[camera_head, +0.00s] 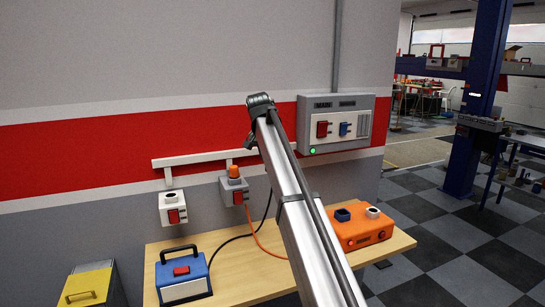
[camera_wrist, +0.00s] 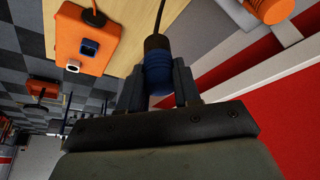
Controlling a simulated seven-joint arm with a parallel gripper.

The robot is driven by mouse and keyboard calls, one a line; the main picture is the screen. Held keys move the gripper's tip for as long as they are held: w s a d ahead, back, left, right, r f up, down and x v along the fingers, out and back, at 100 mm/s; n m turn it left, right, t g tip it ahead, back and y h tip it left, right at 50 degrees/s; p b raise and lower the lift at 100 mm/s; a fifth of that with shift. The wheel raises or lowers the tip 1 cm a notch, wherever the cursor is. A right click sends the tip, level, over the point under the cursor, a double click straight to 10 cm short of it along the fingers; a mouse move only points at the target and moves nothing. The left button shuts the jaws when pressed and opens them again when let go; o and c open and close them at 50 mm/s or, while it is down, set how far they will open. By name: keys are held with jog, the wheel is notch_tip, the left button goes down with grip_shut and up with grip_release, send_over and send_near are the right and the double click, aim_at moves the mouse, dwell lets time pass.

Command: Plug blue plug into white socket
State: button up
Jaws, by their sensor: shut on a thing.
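My gripper (camera_wrist: 158,82) is shut on the blue plug (camera_wrist: 157,66), as the wrist view shows. A dark cable end leads from the plug toward the top of that view. In the head view my own arm hides the gripper and plug. The white socket (camera_head: 172,206), a white box with a round opening on top and a red switch, is mounted on the wall at left. I cannot make it out in the wrist view. The plug is apart from any socket that I can see.
A grey socket (camera_head: 234,188) right of the white one holds an orange plug (camera_head: 234,171). A blue box (camera_head: 183,275) and orange box (camera_head: 362,229) stand on the wooden table (camera_head: 235,290). A grey panel (camera_head: 340,125) is on the wall. Black and orange cables hang nearby.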

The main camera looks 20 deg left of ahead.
jog(key=s+a, duration=0.7)
jog(key=a, duration=0.5)
dwell(0.7)
jog(key=shift+s, duration=0.1)
jog(key=s+a, duration=0.7)
jog(key=a, duration=0.5)
dwell(0.5)
jog(key=shift+s, duration=0.1)
jog(key=s+a, duration=0.1)
jog(key=a, duration=0.1)
jog(key=s+a, duration=0.1)
jog(key=a, duration=0.1)
jog(key=s+a, duration=0.1)
jog(key=a, duration=0.1)
jog(key=shift+s, duration=0.25)
dwell(0.4)
jog(key=shift+f, duration=0.15)
jog(key=shift+f, duration=2.75)
